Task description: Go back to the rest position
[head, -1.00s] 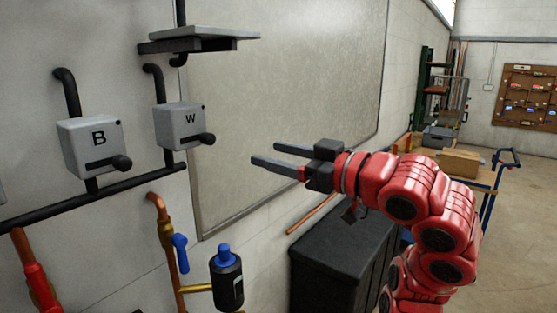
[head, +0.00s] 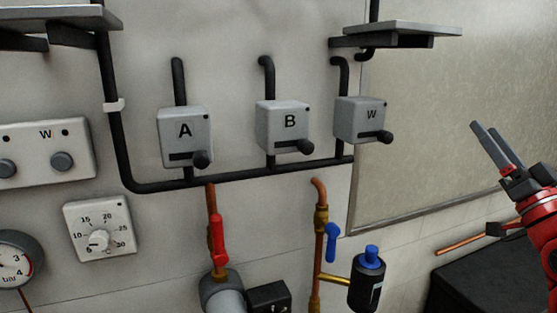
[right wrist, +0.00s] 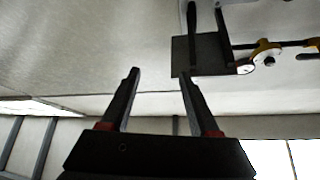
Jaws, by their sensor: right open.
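My right gripper (head: 494,146) is at the right edge of the head view, in front of the pale wall panel. Its two dark fingers are apart and point up and to the left. In the right wrist view the fingers (right wrist: 158,88) are spread with nothing between them. The red arm is mostly cut off by the frame edge. My left gripper is not in view.
Grey switch boxes A (head: 185,137), B (head: 283,127) and W (head: 360,120) are on the wall. Below are a red-handled valve (head: 218,240), a blue-handled valve (head: 332,243) and a black bottle (head: 367,282). A dark chest (head: 490,275) stands below the gripper.

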